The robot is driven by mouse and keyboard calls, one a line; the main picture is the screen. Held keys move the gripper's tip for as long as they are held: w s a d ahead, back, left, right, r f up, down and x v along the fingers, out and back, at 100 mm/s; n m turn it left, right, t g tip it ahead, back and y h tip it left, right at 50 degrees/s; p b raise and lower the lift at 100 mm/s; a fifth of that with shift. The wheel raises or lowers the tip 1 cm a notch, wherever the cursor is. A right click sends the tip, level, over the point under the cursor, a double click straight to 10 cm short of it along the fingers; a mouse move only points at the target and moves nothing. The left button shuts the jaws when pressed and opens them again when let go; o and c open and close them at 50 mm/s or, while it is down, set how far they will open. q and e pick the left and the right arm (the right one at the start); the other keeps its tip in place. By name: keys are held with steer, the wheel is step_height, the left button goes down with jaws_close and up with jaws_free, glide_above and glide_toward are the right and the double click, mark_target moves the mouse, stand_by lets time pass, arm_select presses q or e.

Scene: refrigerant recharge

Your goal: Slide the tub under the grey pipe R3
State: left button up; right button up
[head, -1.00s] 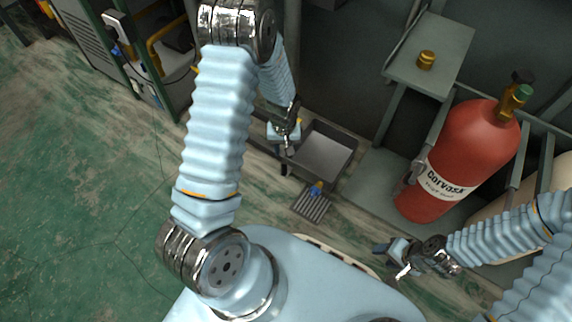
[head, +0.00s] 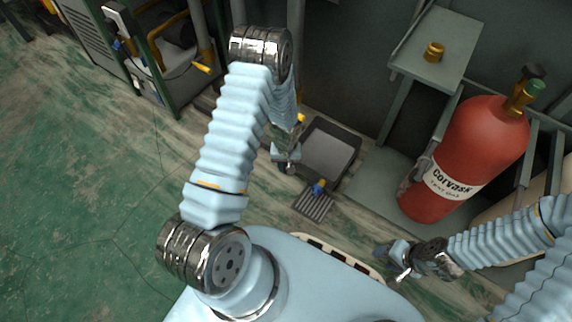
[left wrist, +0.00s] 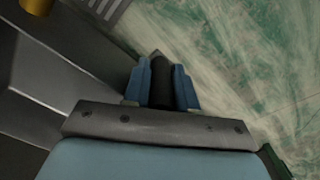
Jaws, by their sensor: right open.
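The tub (head: 329,150) is a grey, open rectangular tray on the floor at the middle of the head view. Its dark side walls also show at the left of the left wrist view (left wrist: 50,60). My left gripper (head: 286,166) is low beside the tub's left side, pointing down; whether it touches is unclear. In the left wrist view its blue fingers (left wrist: 162,82) sit close around something dark, which I cannot identify. My right gripper (head: 388,258) is open and empty, right of my base.
A red cylinder (head: 470,150) stands on a low grey platform to the right. A shelf (head: 455,35) holds a brass fitting (head: 434,52). A floor grate (head: 314,203) with a blue fitting (head: 319,187) lies in front of the tub. Green floor at left is clear.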

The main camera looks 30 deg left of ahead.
arm_select(q)
jaws_close()
steer(key=w+a+b, duration=0.1)
steer(key=a+b, duration=0.2)
steer(key=a, duration=1.3)
steer(key=shift+w, duration=0.1)
steer(key=shift+o, duration=1)
jaws_free()
steer(key=shift+r, duration=0.1)
